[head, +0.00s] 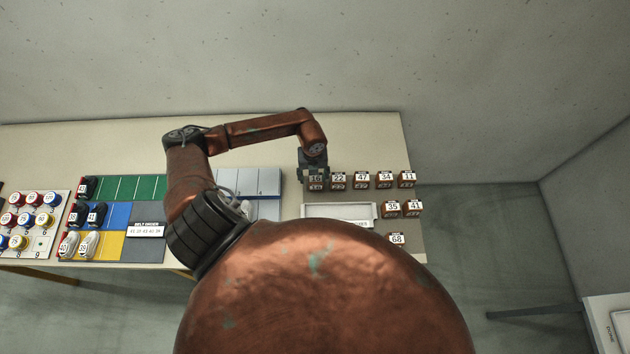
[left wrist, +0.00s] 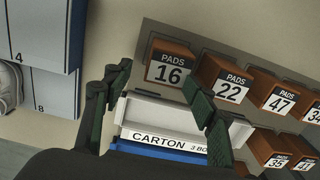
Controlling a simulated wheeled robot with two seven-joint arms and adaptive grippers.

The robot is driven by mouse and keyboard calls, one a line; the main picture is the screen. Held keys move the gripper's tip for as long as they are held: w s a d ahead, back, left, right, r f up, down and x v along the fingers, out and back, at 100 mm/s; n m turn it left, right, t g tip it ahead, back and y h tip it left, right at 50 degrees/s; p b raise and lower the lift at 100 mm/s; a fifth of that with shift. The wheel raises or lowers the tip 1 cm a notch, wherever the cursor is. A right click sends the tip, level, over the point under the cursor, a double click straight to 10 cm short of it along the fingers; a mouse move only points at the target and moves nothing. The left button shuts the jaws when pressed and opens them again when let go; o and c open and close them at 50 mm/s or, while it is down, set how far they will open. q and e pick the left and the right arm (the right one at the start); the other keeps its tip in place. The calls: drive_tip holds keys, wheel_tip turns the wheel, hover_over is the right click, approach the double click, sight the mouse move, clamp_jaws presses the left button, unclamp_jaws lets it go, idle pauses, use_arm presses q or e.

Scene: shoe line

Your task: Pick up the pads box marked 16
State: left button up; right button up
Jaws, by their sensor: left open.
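The pads box marked 16 (head: 316,182) stands at the left end of the back row of small brown boxes on the table. In the left wrist view the box marked 16 (left wrist: 169,68) shows its white label, ahead of my fingers. My left gripper (head: 314,171) is at this box in the head view and covers part of it. In the left wrist view my left gripper (left wrist: 152,84) is open, with one finger on each side of the picture and nothing held. The right finger overlaps the box marked 22 (left wrist: 230,82). My right gripper is not in view.
Boxes marked 47 (head: 361,179), 34 (head: 384,179) and 11 (head: 406,179) continue the row. A white carton tray (head: 312,211) lies in front. Grey-blue lidded compartments (head: 248,182) and a coloured shoe mat (head: 120,188) are to the left.

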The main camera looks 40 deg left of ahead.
sight(315, 178)
use_arm(q)
drive_tip(key=f, duration=0.1)
drive_tip(key=w+f, duration=0.1)
drive_tip(key=f, duration=0.1)
drive_tip(key=shift+f, duration=0.15)
drive_tip(key=shift+w+f, duration=0.45)
drive_tip(key=shift+f, duration=0.05)
drive_tip(key=shift+s+a, duration=0.1)
drive_tip(key=shift+s, duration=0.05)
drive_tip(key=shift+o, duration=0.4)
drive_tip(key=shift+s+r, duration=0.1)
drive_tip(key=shift+s, duration=0.15)
drive_tip(key=shift+w, duration=0.3)
drive_tip(key=c, duration=0.5)
drive_tip(key=shift+s, duration=0.15)
drive_tip(key=shift+c, duration=2.2)
drive_tip(key=c, duration=0.3)
clamp_jaws()
use_arm(e)
drive_tip(key=shift+w+r, duration=0.2)
drive_tip(key=shift+w, duration=0.3)
drive_tip(key=shift+w+r, duration=0.2)
drive_tip(key=shift+w, duration=0.3)
